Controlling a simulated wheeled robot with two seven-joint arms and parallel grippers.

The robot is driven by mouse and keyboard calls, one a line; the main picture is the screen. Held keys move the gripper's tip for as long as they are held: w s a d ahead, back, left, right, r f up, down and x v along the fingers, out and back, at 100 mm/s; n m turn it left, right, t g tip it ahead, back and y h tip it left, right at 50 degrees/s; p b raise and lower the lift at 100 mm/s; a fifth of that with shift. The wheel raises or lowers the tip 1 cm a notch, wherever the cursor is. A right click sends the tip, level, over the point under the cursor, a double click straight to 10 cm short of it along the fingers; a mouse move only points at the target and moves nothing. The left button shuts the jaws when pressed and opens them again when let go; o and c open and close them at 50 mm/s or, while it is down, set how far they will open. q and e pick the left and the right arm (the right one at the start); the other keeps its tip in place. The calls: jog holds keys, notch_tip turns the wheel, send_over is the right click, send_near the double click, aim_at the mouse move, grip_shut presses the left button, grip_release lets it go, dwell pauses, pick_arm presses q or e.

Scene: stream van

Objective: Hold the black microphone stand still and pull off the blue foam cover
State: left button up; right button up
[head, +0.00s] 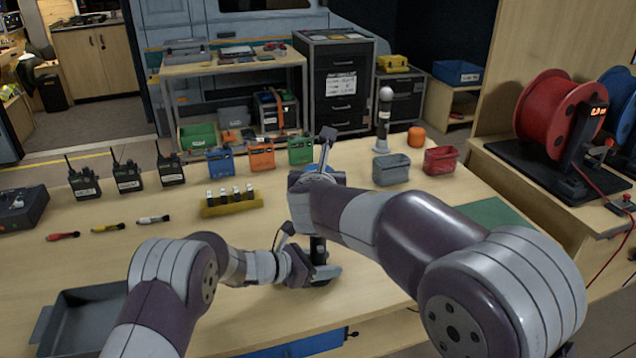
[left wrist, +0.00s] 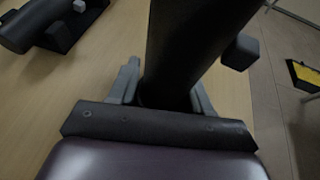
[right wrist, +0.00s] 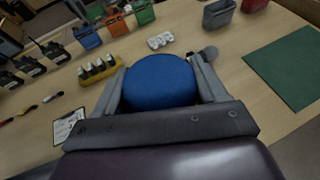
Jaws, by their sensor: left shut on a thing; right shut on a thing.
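The black microphone stand (head: 318,247) stands upright near the front of the table, mostly hidden by my arms. In the left wrist view its dark column (left wrist: 188,50) rises between the fingers. My left gripper (head: 318,272) is shut on the stand low down, from the left. The blue foam cover (right wrist: 160,82) fills the space between the fingers of my right gripper (right wrist: 160,75), which is shut on it. Whether the cover still touches the microphone is hidden.
A yellow battery holder (head: 231,205), several radios, and grey (head: 391,170) and red (head: 440,160) bins stand behind. Another microphone (head: 384,112) and an orange foam piece (head: 416,137) are at the back. A grey tray (head: 85,325) lies front left.

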pick_arm(q)
jog(key=shift+s+f, duration=0.15)
jog(key=shift+f, duration=0.15)
pick_arm(e)
jog(key=shift+r, duration=0.95)
jog(key=shift+r, duration=1.55)
pick_arm(q)
jog(key=o, duration=1.2)
jog(key=shift+r, duration=0.1)
pick_arm(e)
jog(key=shift+w+f, duration=0.1)
pick_arm(q)
jog(key=shift+r, duration=0.1)
